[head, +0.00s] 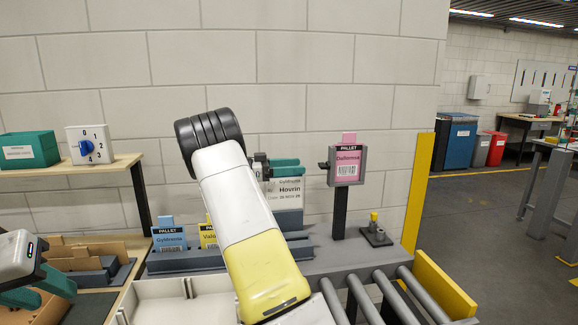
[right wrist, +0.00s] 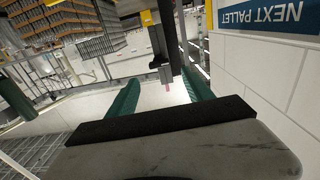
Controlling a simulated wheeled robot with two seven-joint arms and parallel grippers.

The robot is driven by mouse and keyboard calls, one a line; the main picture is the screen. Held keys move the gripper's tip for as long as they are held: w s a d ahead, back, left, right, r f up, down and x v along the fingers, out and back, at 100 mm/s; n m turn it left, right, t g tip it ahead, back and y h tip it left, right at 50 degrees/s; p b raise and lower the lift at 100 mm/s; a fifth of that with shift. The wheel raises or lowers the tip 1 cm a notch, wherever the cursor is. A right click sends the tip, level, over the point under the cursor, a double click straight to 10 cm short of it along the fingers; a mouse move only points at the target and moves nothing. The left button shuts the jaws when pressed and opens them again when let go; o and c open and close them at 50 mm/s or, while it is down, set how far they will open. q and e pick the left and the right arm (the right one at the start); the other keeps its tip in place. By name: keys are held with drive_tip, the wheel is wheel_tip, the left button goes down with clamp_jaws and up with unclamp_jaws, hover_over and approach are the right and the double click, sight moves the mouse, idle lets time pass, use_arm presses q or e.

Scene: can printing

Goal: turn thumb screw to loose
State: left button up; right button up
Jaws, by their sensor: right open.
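The thumb screw (head: 323,165) is a small dark knob on the left side of a grey card holder (head: 362,167). The holder stands on a dark post and carries a pink "Dalforsa" pallet card (head: 347,163). My right gripper (head: 298,168) is open and empty, its green fingers pointing right at the screw with a small gap. In the right wrist view the holder (right wrist: 160,50) shows beyond and between the open fingers (right wrist: 160,92); I cannot tell the screw's turn there. My left gripper (head: 42,291) is at the lower left, fingers apart, nothing visible between them.
My right arm hides part of the rack with blue (head: 168,239) and yellow (head: 208,236) pallet cards. A white "Hovrin" sign (head: 289,187) is just below my right gripper. Rollers (head: 367,298) and a yellow post (head: 418,195) are at right. A dial box (head: 90,145) sits on the left shelf.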

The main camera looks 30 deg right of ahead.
sight(319, 165)
drive_tip(key=x, duration=0.7)
drive_tip(key=shift+d, duration=0.2)
clamp_jaws()
